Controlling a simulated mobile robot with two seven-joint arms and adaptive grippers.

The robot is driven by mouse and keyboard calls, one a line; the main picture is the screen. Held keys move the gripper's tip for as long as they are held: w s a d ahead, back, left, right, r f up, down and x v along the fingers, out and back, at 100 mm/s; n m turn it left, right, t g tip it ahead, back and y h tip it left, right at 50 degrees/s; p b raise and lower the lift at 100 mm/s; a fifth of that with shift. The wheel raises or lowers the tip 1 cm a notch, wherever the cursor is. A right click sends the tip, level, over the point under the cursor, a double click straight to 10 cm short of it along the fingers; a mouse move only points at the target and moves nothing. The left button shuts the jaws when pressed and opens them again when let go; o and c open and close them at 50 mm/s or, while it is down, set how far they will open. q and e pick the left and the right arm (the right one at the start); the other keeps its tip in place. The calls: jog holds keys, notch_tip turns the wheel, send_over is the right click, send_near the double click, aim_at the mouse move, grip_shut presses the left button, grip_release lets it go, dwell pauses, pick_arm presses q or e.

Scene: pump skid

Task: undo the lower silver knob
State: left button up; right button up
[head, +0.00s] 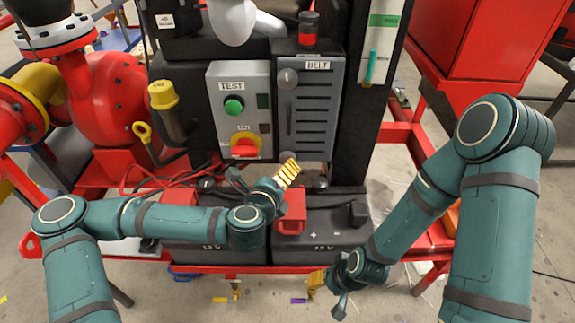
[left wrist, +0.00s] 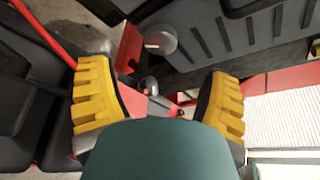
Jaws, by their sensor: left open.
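The grey vented guard marked BELT (head: 303,110) stands behind the batteries, with a silver knob (head: 287,77) at its upper left. In the left wrist view a round silver knob with a pale line (left wrist: 161,40) sits by the slotted guard (left wrist: 215,35); it looks like the lower knob. In the head view my left gripper seems to cover that spot. My left gripper (head: 287,172) is at the guard's lower edge. Its yellow fingers (left wrist: 158,105) are wide apart, empty, and not touching the knob. My right gripper (head: 318,279) hangs low in front of the right battery; its jaw opening is unclear.
A TEST box (head: 238,108) with a green button and red switch is left of the guard. Red cables (head: 150,178) lie at the left. Red frame members surround the skid.

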aim_at(287, 159)
pick_arm(q)
jog(key=b+x, duration=0.1)
jog(key=x, duration=0.7)
jog(key=shift+w+d+f, duration=0.1)
jog(key=shift+w, duration=0.2)
jog(key=shift+c, duration=0.3)
jog(key=c, duration=1.1)
